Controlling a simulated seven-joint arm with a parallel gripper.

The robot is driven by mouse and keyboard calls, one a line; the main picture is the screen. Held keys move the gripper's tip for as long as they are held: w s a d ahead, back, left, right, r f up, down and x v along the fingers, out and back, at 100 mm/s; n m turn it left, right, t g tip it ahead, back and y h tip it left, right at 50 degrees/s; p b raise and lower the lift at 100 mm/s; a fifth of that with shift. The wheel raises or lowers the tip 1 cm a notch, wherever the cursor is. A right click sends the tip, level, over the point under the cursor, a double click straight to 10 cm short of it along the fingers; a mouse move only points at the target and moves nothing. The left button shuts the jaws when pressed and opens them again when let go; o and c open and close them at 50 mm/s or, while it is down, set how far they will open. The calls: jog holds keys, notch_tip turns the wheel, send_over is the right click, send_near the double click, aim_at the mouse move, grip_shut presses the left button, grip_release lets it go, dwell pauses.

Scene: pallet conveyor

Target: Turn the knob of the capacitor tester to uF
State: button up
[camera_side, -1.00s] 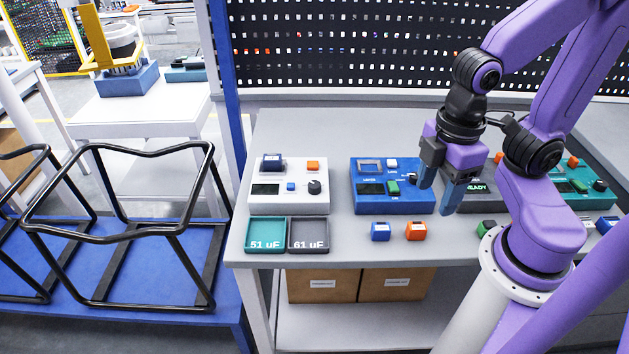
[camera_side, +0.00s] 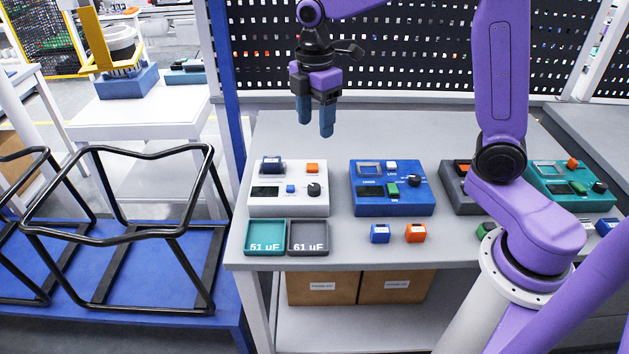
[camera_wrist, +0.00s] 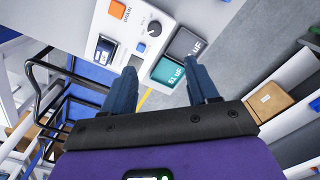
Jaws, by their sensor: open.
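A white tester (camera_side: 308,207) stands on the grey bench behind two trays labelled 51 uF and 61 uF. Its small black knob (camera_side: 314,188) is at its right; the knob also shows in the wrist view (camera_wrist: 154,28). The knob's setting is too small to read. A dark blue block (camera_side: 271,164) sits at the tester's back left. My gripper (camera_side: 316,122) is open and empty, fingers down, in the air above and behind the white tester in the side view. In the wrist view, the fingers frame the trays' side, with the knob beyond them.
The teal tray (camera_side: 265,251) and dark grey tray (camera_side: 308,251) lie at the bench front. A blue tester (camera_side: 392,207) with its own knob stands to the right, then a grey tester (camera_side: 457,200) and a teal tester (camera_side: 571,203). Blue (camera_side: 380,232) and orange (camera_side: 415,232) blocks lie in front.

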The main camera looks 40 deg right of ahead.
jog(key=w, duration=0.1)
send_near(314, 186)
notch_tip(314, 186, down, 9)
jog(key=shift+s+d+r, duration=0.1)
jog(key=shift+d+r, duration=0.05)
dwell(0.4)
jog(key=c, duration=1)
